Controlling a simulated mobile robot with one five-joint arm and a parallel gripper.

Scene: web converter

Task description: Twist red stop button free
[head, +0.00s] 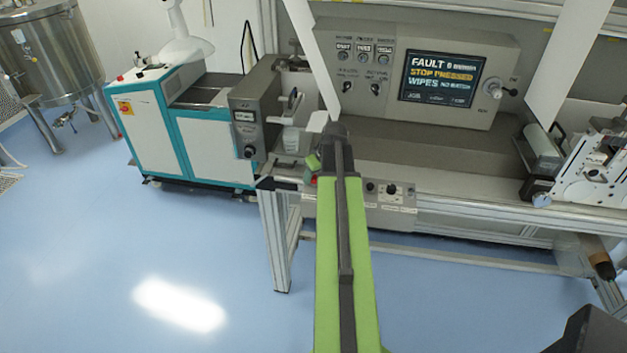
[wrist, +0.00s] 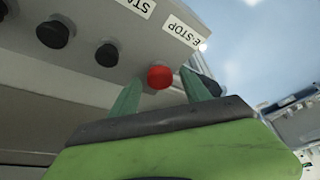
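The red stop button (wrist: 160,76) sits on a grey panel face beside a white label reading E-STOP (wrist: 182,34) in the wrist view. My gripper (wrist: 160,88) is open, with one green finger on each side of the button. I cannot tell whether the fingers touch it. In the head view a small bit of red (head: 313,181) shows beside my green arm, on the low control box (head: 390,217). My arm hides most of that area, and my gripper (head: 314,165) shows only in part there.
Several black buttons (wrist: 54,32) line the same panel. A screen (head: 440,77) reads FAULT, STOP PRESSED and WIPES. White slanted panels (head: 312,55) hang in front of the machine. A teal and white cabinet (head: 150,130) stands left. The blue floor (head: 130,260) is clear.

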